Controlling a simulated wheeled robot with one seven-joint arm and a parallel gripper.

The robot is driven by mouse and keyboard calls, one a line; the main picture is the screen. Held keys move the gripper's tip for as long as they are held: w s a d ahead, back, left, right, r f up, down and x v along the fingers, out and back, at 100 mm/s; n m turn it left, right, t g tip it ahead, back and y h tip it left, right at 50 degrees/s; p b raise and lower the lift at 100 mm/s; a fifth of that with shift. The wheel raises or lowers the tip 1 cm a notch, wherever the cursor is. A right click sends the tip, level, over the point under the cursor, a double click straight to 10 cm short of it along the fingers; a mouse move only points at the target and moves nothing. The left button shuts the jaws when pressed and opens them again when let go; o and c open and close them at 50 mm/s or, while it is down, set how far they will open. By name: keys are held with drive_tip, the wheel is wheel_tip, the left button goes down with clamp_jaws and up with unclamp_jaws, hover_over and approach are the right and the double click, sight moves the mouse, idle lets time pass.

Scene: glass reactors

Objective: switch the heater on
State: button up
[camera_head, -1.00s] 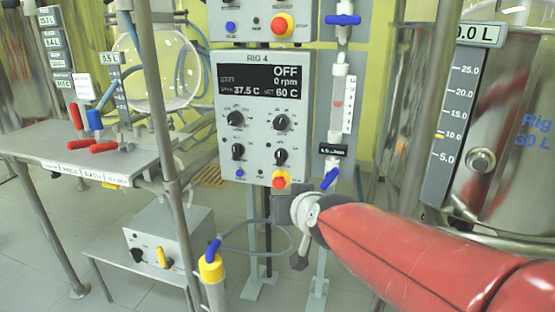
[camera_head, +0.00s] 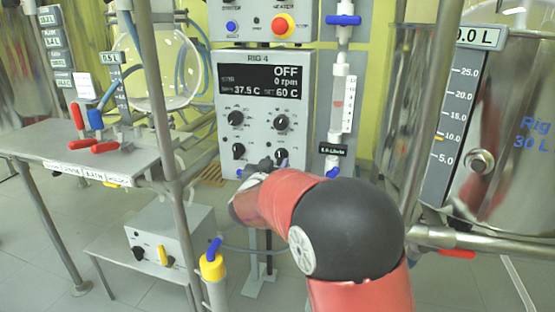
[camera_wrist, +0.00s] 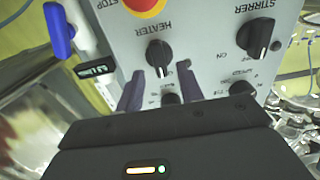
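The grey RIG 4 control box (camera_head: 260,90) has a dark display (camera_head: 262,82) reading OFF, 0 rpm, 37.5 C and SET 60 C. In the wrist view, which is turned over, the black knob labelled HEATER (camera_wrist: 158,56) sits below a red stop button (camera_wrist: 145,6). The STIRRER knob (camera_wrist: 258,40) is to its right. My gripper (camera_wrist: 160,80) is open, with its two fingers apart in front of the panel just below the heater knob in that view; no grip on the knob shows.
A blue-handled valve tube (camera_head: 340,95) stands just right of the box. A metal post (camera_head: 160,110) and a bench (camera_head: 60,145) are at left, a steel 30 L reactor (camera_head: 510,130) at right. A small grey box (camera_head: 170,235) sits low at left.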

sight(280, 157)
drive_tip(key=shift+x, duration=1.4)
clamp_jaws()
drive_tip(key=shift+f+m+b, duration=0.2)
drive_tip(key=shift+m+b, duration=0.8)
drive_tip(key=m+b, duration=0.3)
drive_tip(key=m, duration=0.1)
drive_tip(key=shift+s+d+b, duration=0.1)
drive_tip(key=shift+b, duration=0.2)
drive_tip(key=m+b, duration=0.4)
drive_tip(key=m, duration=0.1)
drive_tip(key=shift+m, duration=0.4)
